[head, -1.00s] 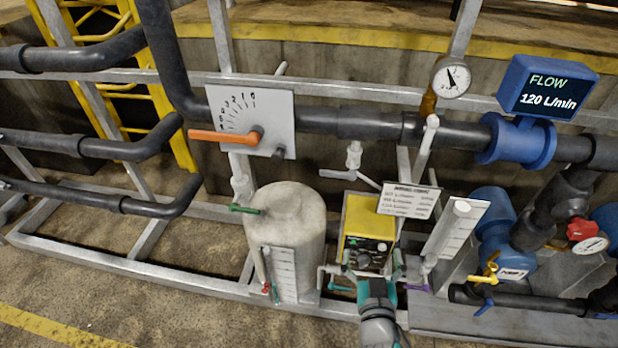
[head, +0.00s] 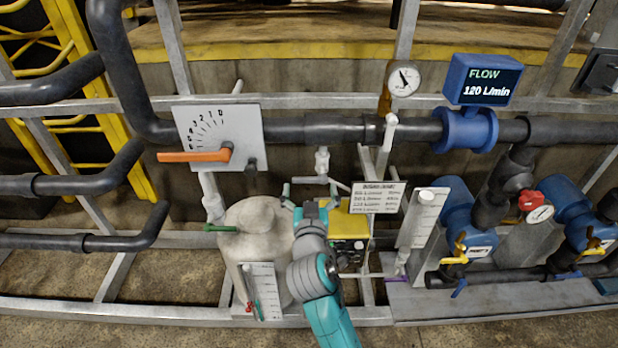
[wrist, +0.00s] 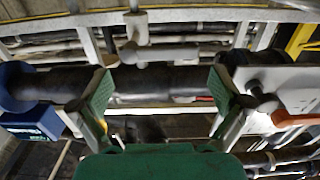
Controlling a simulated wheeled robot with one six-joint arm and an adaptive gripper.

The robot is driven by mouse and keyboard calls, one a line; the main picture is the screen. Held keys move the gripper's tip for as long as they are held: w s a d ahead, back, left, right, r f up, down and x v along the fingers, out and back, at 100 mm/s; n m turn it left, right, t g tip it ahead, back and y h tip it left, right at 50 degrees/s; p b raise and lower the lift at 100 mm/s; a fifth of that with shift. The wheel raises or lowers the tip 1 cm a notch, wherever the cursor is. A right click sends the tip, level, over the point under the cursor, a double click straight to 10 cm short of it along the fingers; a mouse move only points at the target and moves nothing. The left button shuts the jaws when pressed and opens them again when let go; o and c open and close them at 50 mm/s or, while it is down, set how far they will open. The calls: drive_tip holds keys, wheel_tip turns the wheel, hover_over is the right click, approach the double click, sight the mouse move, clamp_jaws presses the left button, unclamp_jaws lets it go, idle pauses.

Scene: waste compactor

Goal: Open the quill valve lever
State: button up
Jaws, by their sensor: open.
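The quill valve (head: 322,160) is a small pale grey fitting hanging below the dark horizontal pipe. Its pale lever (head: 308,181) lies roughly level, crosswise to the fitting's vertical body. In the wrist view, turned upside down, the fitting (wrist: 137,28) appears above the pipe, with the crosswise lever (wrist: 160,52) beyond my fingertips. My gripper (head: 309,190) is below and in front of the valve; its fingers are small in the head view. In the wrist view my gripper (wrist: 160,92) is wide open and empty, and the lever is not between its pads. Contact is not visible.
The dark pipe (head: 330,127) runs across behind. An orange lever (head: 195,156) on a scale plate (head: 248,125) is at left. A pale tank (head: 245,235), yellow pump (head: 348,224) and placard (head: 377,196) crowd the arm. The blue flow meter (head: 466,128) is at right.

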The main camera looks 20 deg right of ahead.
sight(310, 179)
drive_tip(key=shift+x, duration=2.15)
drive_tip(key=c, duration=1.3)
drive_tip(key=shift+c, duration=0.2)
